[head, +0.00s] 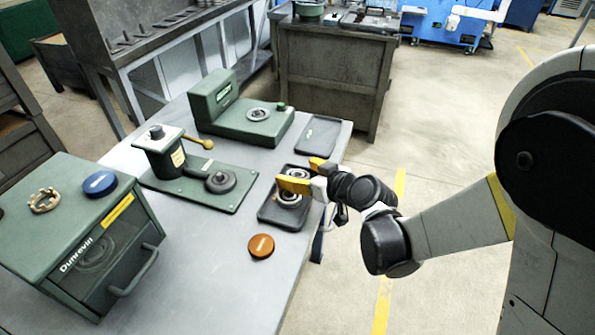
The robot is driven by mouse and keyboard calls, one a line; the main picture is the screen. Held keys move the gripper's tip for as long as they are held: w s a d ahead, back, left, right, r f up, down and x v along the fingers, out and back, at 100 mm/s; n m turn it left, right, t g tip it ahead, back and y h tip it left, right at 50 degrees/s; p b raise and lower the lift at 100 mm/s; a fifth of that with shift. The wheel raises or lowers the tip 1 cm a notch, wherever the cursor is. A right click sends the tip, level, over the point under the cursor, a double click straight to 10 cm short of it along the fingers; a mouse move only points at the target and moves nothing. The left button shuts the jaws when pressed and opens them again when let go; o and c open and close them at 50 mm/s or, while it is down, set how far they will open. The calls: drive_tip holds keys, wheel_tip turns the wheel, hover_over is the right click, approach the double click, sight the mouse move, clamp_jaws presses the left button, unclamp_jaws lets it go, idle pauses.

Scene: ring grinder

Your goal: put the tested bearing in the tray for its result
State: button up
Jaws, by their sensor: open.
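A bearing (258,114) sits on the plate of the green tester (240,118), which has a lit green display and a green knob. One dark tray (333,150) lies flat and looks empty, with a small green mark on it. A second dark tray (268,216) nearer me holds bearings (290,199), partly hidden by my gripper. My gripper (297,173) has yellow fingers, spread apart with nothing seen between them. It is over the far part of the second tray; its exact height cannot be told.
A green press (172,160) with a brass-knobbed lever stands left of the trays. An orange-brown disc (261,246) lies on the table. A green Dunrevin cabinet (90,235) at left carries a blue disc (100,184) and a tan ring (45,200). The table's front is clear.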

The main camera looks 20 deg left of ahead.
drive_tip(key=s+d+r+m+h+p, duration=0.1)
drive_tip(key=s+d+r+m+h, duration=0.2)
drive_tip(key=s+d, duration=0.3)
drive_tip(key=s+d+r+m+h+p, duration=0.1)
drive_tip(key=s+d+r+m+h, duration=0.2)
drive_tip(key=s+d, duration=0.4)
drive_tip(key=s+d+r+m+h+p, duration=0.1)
drive_tip(key=s+d+r+m+h, duration=0.3)
drive_tip(key=d, duration=1.7)
drive_tip(key=s+r, duration=0.1)
drive_tip(key=s, duration=0.2)
drive_tip(key=shift+r+g, duration=0.35)
drive_tip(key=shift+g, duration=0.05)
drive_tip(key=shift+w, duration=0.1)
